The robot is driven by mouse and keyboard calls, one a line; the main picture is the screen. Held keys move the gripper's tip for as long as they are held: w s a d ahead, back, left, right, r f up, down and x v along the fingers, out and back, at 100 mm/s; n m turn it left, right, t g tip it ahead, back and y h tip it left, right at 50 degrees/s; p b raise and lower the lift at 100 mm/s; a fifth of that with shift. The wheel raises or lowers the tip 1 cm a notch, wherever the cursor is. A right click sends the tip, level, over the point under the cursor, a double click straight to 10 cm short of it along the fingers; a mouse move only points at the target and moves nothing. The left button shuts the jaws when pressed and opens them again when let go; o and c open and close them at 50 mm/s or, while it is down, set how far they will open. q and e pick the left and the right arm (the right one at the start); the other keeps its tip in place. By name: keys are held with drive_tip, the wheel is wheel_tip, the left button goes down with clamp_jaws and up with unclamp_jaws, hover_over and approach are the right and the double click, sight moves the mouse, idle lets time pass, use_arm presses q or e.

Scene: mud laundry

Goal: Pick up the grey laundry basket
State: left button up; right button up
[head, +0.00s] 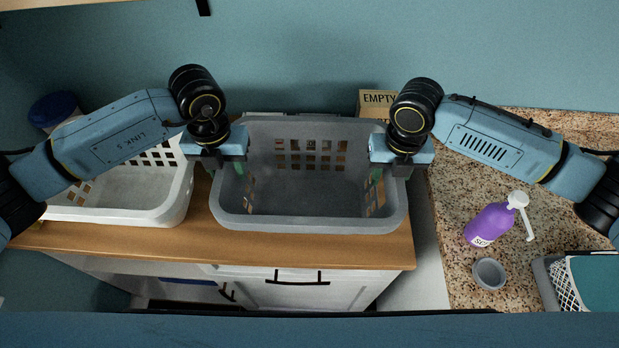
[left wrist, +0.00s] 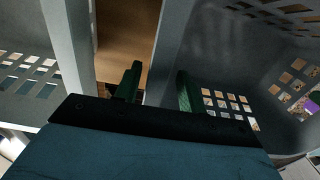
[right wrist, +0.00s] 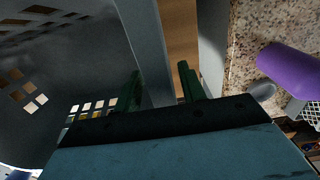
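The grey laundry basket (head: 308,222) stands upright on the wooden counter, empty as far as I see. My left gripper (head: 224,166) is at its left rim. In the left wrist view the green fingers (left wrist: 158,88) are apart, with the basket's left wall (left wrist: 170,45) between them, one finger inside and one outside. My right gripper (head: 391,170) is at the right rim. In the right wrist view its fingers (right wrist: 160,88) are also apart, with the basket's right wall (right wrist: 146,45) between them. I see gaps beside the walls; the lower fingertips are partly hidden.
A white basket (head: 120,215) stands close on the left. A speckled counter (head: 450,215) on the right holds a purple pump bottle (head: 490,222), a grey cup (head: 489,273) and another basket (head: 548,275). A box marked EMPTY (head: 376,100) is behind. The wooden counter (head: 300,250) has a narrow front strip.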

use_arm(q)
clamp_jaws()
use_arm(e)
drive_tip(key=shift+d, duration=0.1)
clamp_jaws()
use_arm(q)
drive_tip(key=shift+a, duration=0.1)
drive_tip(key=shift+r, duration=0.15)
use_arm(e)
drive_tip(key=shift+r, duration=0.1)
